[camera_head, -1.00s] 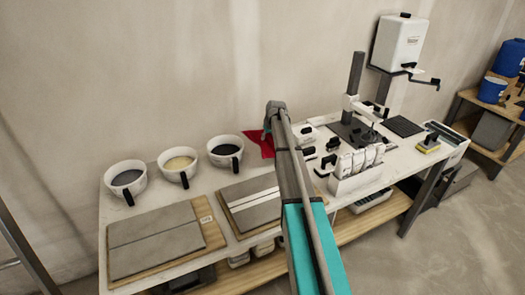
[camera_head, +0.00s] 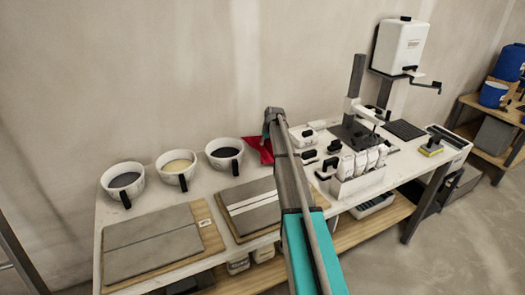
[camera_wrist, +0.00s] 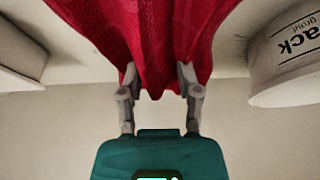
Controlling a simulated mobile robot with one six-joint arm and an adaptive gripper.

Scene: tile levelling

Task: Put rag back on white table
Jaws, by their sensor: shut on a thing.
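The rag (camera_wrist: 155,35) is red cloth and fills the top middle of the wrist view. My gripper (camera_wrist: 160,85) is shut on the rag's edge, with a fold bunched between the two fingers. In the head view, a red part of the rag (camera_head: 265,152) shows behind my arm, over the back of the white table (camera_head: 180,198). My arm hides the fingers there. I cannot tell whether the rag touches the tabletop.
A bucket labelled black grout (camera_wrist: 290,60) is close on the right in the wrist view. Tile boards (camera_head: 153,243) lie in front. A white holder with bottles (camera_head: 357,186) stands right.

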